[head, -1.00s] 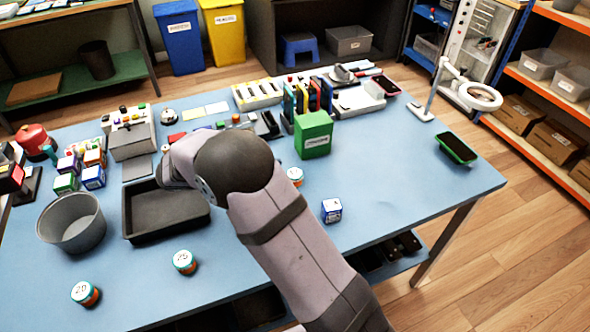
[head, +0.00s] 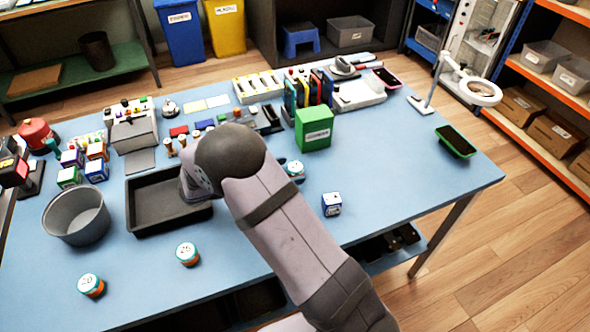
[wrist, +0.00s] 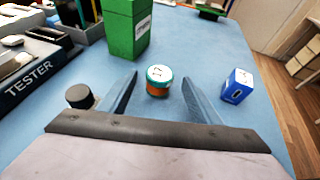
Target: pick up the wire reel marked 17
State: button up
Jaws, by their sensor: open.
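The wire reel marked 17 (wrist: 159,80) has a teal top with a white label and an orange body. It stands upright on the blue table (wrist: 215,55), and it also shows partly behind my arm in the head view (head: 294,169). My gripper (wrist: 158,88) is open and empty in the wrist view. Its two fingers stand left and right of the reel's line, with the reel a little beyond and between their tips. In the head view my arm hides the gripper. Two other reels, marked 20 (head: 91,285) and 25 or similar (head: 187,254), stand at the front left.
A blue-and-white box (wrist: 237,86) stands right of the reel. A green box (wrist: 127,25) stands behind it, and a dark round knob (wrist: 79,96) is near the left finger. A black tray (head: 160,222) and grey bucket (head: 77,217) are at left. The table's right side is fairly clear.

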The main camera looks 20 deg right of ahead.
aim_at(292, 168)
jog(key=shift+p+x, duration=0.35)
jog(key=shift+x, duration=1.7)
jog(key=shift+r, duration=0.2)
jog(key=shift+w, duration=0.1)
jog(key=c, duration=1.1)
jog(key=shift+r, duration=0.1)
notch_tip(292, 168, up, 10)
jog(key=shift+f+b, duration=0.1)
jog(key=shift+b, duration=0.2)
